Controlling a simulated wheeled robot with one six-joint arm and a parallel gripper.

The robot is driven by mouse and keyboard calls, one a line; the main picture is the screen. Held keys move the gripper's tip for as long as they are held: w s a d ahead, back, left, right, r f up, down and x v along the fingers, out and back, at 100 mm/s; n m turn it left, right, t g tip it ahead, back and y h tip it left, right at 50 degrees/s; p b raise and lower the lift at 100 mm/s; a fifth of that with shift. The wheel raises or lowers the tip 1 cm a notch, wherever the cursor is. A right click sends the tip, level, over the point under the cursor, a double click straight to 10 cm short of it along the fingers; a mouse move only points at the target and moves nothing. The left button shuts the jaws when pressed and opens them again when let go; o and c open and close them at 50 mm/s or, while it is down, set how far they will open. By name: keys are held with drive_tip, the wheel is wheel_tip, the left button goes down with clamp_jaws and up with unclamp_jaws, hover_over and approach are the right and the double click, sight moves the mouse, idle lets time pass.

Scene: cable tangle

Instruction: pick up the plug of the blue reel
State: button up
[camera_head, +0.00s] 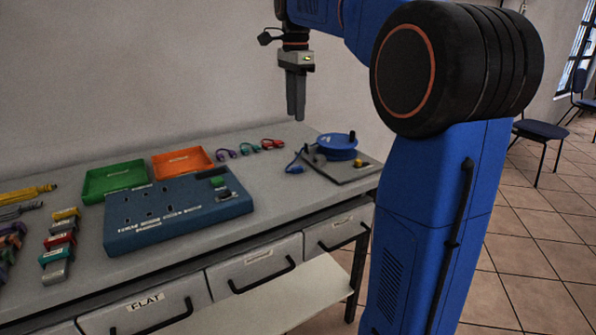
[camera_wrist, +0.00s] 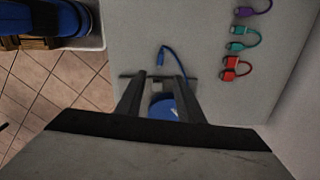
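The blue reel (camera_head: 337,146) sits on a grey board at the right end of the workbench; part of it shows between my fingers in the wrist view (camera_wrist: 163,106). Its blue plug (camera_head: 294,168) lies at the left of the board, on a short blue cable. The plug also shows in the wrist view (camera_wrist: 160,58), just beyond the fingertips. My gripper (camera_head: 296,118) hangs pointing down, well above the bench, near the reel. Its two fingers are apart and empty in the wrist view (camera_wrist: 156,72).
Purple (camera_head: 226,154), teal (camera_head: 249,149) and red (camera_head: 272,144) short cables lie along the wall. A blue socket panel (camera_head: 180,222), green tray (camera_head: 116,190) and orange tray (camera_head: 182,162) stand left. Bare bench surface (camera_head: 262,178) lies between panel and reel.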

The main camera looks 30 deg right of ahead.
hover_over(296, 168)
wheel_tip(296, 168, down, 12)
drive_tip(key=shift+r, duration=0.25)
drive_tip(key=shift+w+d+f, duration=0.1)
drive_tip(key=shift+f, duration=2.7)
clamp_jaws()
